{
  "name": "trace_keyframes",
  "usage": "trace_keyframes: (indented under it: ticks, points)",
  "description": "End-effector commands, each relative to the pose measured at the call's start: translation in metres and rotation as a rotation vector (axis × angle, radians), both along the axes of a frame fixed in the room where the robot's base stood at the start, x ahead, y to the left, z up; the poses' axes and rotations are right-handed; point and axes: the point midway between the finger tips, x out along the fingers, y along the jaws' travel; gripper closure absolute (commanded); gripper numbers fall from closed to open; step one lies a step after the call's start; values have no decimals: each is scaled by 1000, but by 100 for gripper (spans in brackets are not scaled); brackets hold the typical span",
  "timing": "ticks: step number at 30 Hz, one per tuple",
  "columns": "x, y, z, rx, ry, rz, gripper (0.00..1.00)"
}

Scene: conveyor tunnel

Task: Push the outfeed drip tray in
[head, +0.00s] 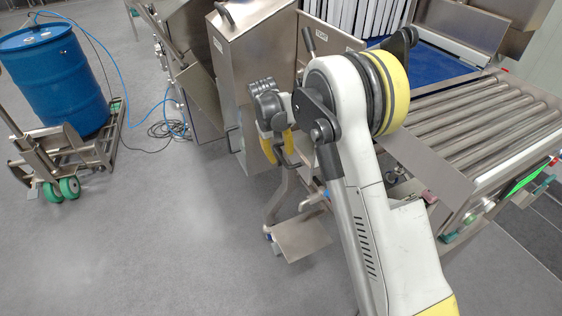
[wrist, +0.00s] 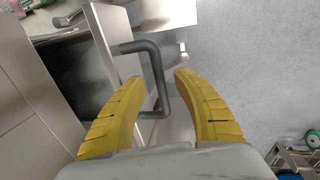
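My gripper (head: 279,155) points down beside the steel machine, left of the roller conveyor, in the head view. In the wrist view my gripper (wrist: 160,77) is open, its two yellow fingers apart. A dark bent bar handle (wrist: 156,72) stands between the fingertips, with a gap showing at the right finger; contact on the left is unclear. The handle is fixed to a steel front panel (wrist: 117,42), which seems to belong to the drip tray. A dark hollow lies left of this panel. In the head view my arm hides most of the tray.
A steel plate (head: 302,236) sits low near the floor below my gripper. The roller conveyor (head: 485,125) is at the right. A blue drum (head: 55,75) on a wheeled cart and a blue hose (head: 125,70) are at the left. The grey floor at lower left is clear.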

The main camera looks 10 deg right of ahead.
Motion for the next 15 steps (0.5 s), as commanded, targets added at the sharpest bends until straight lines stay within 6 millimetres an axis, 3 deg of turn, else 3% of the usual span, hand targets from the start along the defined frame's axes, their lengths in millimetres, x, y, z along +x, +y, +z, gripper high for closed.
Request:
trace_keyframes:
  ticks: [3,13,15]
  points:
    - [1,-2,-11,0,0,0,64]
    - [1,-3,-13,0,0,0,65]
    - [1,-3,-12,0,0,0,87]
